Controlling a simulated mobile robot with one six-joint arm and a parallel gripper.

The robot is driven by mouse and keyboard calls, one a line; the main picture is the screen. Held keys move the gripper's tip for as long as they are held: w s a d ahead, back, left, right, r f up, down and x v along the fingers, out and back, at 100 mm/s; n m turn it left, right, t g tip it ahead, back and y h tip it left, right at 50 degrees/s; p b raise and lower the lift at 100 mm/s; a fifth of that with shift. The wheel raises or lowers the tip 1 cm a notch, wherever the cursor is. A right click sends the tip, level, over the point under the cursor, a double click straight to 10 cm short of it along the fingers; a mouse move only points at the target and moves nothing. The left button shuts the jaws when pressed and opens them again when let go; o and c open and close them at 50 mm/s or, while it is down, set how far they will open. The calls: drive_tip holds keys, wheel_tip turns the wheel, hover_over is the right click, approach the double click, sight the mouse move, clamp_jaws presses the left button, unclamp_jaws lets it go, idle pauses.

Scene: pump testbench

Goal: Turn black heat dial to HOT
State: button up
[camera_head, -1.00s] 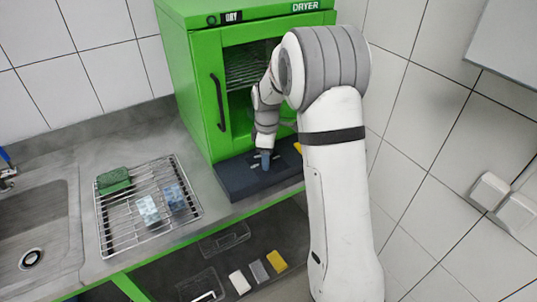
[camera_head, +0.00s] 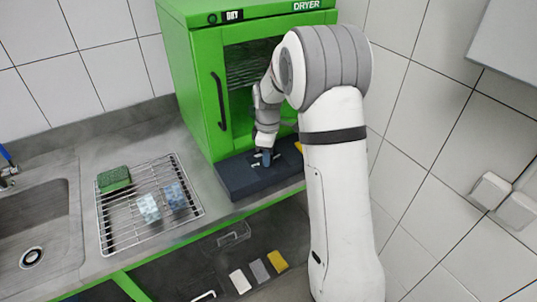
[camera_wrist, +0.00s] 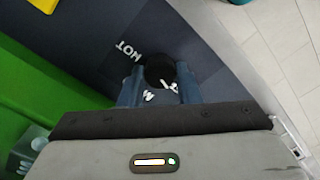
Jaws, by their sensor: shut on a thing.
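The black heat dial (camera_wrist: 159,70) is between my gripper's two blue-grey fingers in the wrist view. The white word HOT (camera_wrist: 128,50) is on the dark panel at the dial's upper left. Another white label (camera_wrist: 148,96), partly hidden, lies just below the dial. A small white mark shows at the dial's lower right edge; I cannot tell if it is the pointer. My gripper (camera_wrist: 159,88) is shut on the dial. In the head view my gripper (camera_head: 266,157) is down at the dark panel (camera_head: 237,183) in front of the green dryer, hiding the dial.
The green dryer (camera_head: 205,133) stands behind the panel, its door closed. A yellow object (camera_head: 298,147) is at the panel's right end, beside my arm. A wire rack (camera_head: 120,229) holds a green sponge (camera_head: 113,179) and patterned blocks. The sink (camera_head: 35,225) is at left.

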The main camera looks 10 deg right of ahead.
drive_tip(key=m+b, duration=0.1)
drive_tip(key=m, duration=0.3)
drive_tip(key=m+b, duration=0.1)
drive_tip(key=m, duration=0.3)
drive_tip(key=shift+m, duration=0.3)
drive_tip(key=m, duration=0.3)
drive_tip(key=shift+m, duration=0.3)
drive_tip(key=m+b, duration=0.1)
drive_tip(key=m, duration=0.3)
drive_tip(key=shift+w+r+m, duration=0.1)
drive_tip(key=shift+m, duration=0.2)
drive_tip(key=m, duration=0.3)
drive_tip(key=shift+m, duration=0.3)
drive_tip(key=m, duration=0.3)
drive_tip(key=shift+m+b, duration=0.3)
drive_tip(key=m, duration=0.3)
drive_tip(key=shift+r+m, duration=0.1)
drive_tip(key=shift+m, duration=1.9)
drive_tip(key=shift+w, duration=0.1)
